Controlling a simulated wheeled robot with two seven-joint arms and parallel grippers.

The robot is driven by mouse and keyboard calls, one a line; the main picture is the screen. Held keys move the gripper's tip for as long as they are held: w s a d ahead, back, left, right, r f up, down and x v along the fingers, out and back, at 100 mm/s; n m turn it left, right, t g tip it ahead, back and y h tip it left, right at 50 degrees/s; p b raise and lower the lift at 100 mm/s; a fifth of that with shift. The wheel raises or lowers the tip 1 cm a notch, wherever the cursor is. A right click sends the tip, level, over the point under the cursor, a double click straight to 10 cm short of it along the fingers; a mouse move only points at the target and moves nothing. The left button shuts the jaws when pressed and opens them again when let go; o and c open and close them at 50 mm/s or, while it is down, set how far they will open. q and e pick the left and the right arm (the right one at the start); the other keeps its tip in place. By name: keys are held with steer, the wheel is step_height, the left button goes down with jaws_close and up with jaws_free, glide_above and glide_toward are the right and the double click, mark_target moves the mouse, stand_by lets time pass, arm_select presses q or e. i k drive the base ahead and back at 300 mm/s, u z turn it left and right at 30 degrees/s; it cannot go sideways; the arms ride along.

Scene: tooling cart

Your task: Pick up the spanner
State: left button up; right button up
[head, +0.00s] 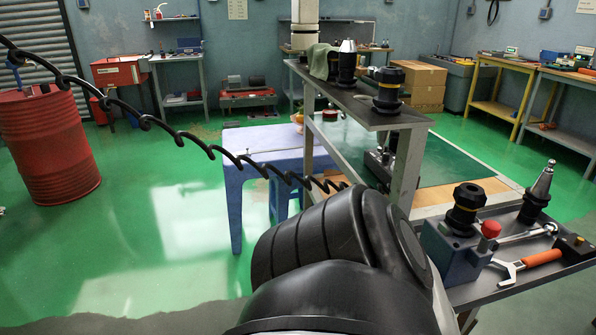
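A silver spanner (527,234) lies on the grey tray top of the tooling cart (520,288) at the right. It is partly hidden behind a blue block with a red knob (489,232). In front of it on the same top lies an adjustable wrench with an orange handle (541,258), its metal jaw pointing left. I cannot tell for sure which of the two the task means. A large dark rounded part of my own arm fills the bottom middle and hides part of the cart. Neither of my grippers shows in the head view.
Black tool holders (465,207) and (537,194) stand by the tools. A black box (573,246) sits at the right. The cart's raised shelf (352,98) carries more holders and a cloth. A blue table (262,146) and red barrel (48,143) stand left, with open green floor between.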

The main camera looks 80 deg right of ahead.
mark_target(512, 268)
steer(key=z, duration=2.55)
